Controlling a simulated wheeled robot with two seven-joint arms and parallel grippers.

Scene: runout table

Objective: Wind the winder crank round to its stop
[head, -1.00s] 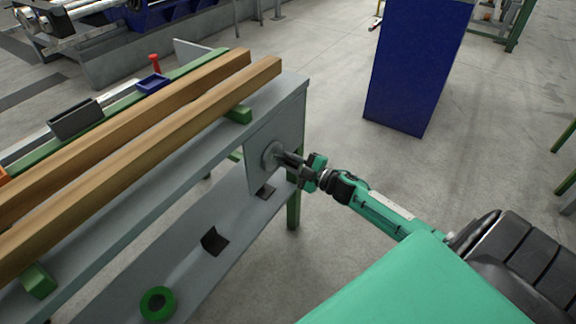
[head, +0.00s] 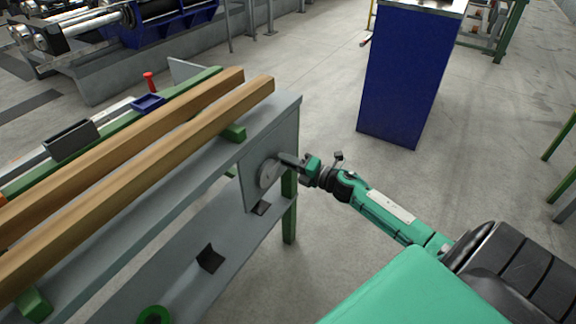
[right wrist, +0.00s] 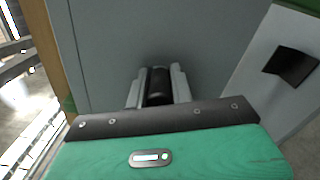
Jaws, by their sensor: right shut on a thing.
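The winder crank has a round grey disc (head: 268,172) on the end panel of the runout table (head: 289,127). Its dark handle (head: 288,160) sticks out toward my right gripper (head: 298,163). In the right wrist view the black handle (right wrist: 158,86) sits between the two grey fingers of my right gripper (right wrist: 157,90), which is shut on it. The crank disc is hidden in the right wrist view. My left gripper is in neither view.
Two long timber beams (head: 190,134) lie on the table. A blue tray (head: 148,103), a dark grey box (head: 71,140) and a red peg (head: 149,82) are along its far side. A blue cabinet (head: 405,80) stands behind on the right. A green ring (head: 154,314) is on the lower shelf.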

